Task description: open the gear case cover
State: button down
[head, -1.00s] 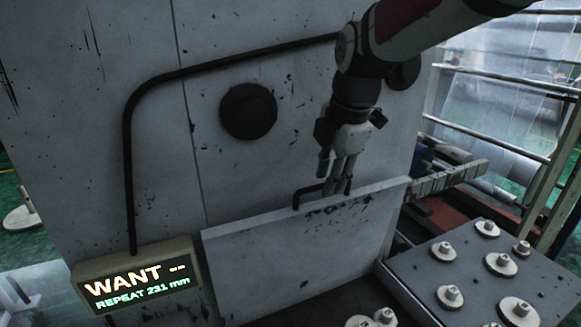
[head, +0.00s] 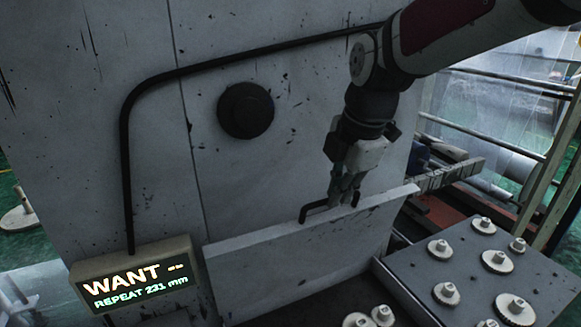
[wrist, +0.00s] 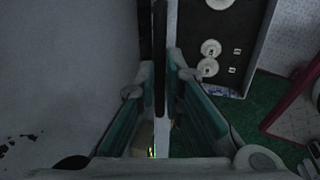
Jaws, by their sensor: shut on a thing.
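The gear case cover (head: 310,265) is a pale grey panel at the lower front of the large grey machine. Its top edge stands a little out from the machine's face and leans towards me. A black bar handle (head: 314,209) rises from that top edge. My gripper (head: 344,196) points down and is shut on the handle near its right end. In the wrist view the dark bar (wrist: 159,60) runs between my two green-padded fingers (wrist: 160,90). The inside of the case is hidden behind the cover.
A lit display (head: 136,277) reading "WANT" and "REPEAT 231 mm" sits left of the cover. A dark tray (head: 455,245) with several pale gears stands at right, close to the cover's right side. A round black knob (head: 245,110) and a black conduit (head: 128,170) are on the machine face.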

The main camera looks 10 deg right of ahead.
jog(key=shift+s+d+f, duration=0.1)
jog(key=shift+s+f, duration=0.1)
jog(key=shift+s, duration=0.35)
jog(key=shift+s+d+f, duration=0.1)
jog(key=shift+s+f, duration=0.1)
jog(key=shift+s, duration=0.3)
jog(key=c, duration=1.7)
grip_release()
jog(key=shift+r, duration=0.1)
jog(key=v, duration=1.1)
jog(key=shift+r, duration=0.4)
